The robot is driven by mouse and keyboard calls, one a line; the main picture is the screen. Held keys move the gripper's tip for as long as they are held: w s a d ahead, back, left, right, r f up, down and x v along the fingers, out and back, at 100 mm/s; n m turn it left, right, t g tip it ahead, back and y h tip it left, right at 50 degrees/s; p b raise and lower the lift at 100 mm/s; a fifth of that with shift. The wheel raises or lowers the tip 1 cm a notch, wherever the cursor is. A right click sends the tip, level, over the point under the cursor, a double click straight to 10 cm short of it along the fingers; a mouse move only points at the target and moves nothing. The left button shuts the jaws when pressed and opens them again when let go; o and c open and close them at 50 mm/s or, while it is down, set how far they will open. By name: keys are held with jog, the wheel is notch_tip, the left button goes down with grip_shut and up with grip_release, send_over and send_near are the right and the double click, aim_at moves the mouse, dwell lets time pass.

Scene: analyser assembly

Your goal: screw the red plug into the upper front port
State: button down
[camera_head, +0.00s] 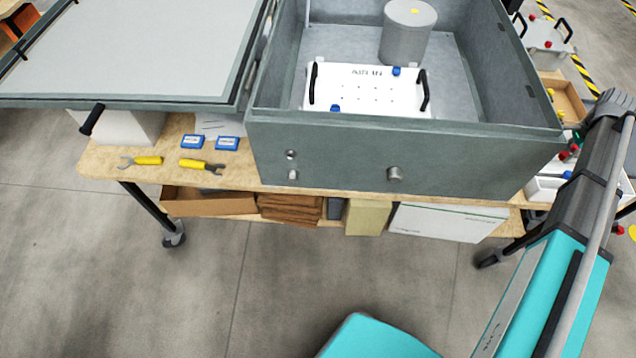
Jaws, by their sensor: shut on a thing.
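The grey analyser housing (400,150) stands open on the bench, its front wall facing me. The upper front port (291,154) is a small round fitting at the left of that wall. Small red and green parts (568,152) show at the right beside my arm; I cannot tell whether one is the red plug. My teal and grey arm rises along the right side. My gripper is not visible.
The open lid (130,50) spreads left of the housing. Two yellow-handled wrenches (147,160) and two blue boxes (228,143) lie on the wooden bench (105,160). A white plate (365,90) and grey cylinder (405,45) are inside the housing. Floor in front is clear.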

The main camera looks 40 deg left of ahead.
aim_at(566, 154)
jog(key=shift+r+p, duration=3.25)
jog(key=shift+r, duration=0.3)
jog(key=shift+r+p, duration=0.35)
jog(key=shift+r, duration=0.05)
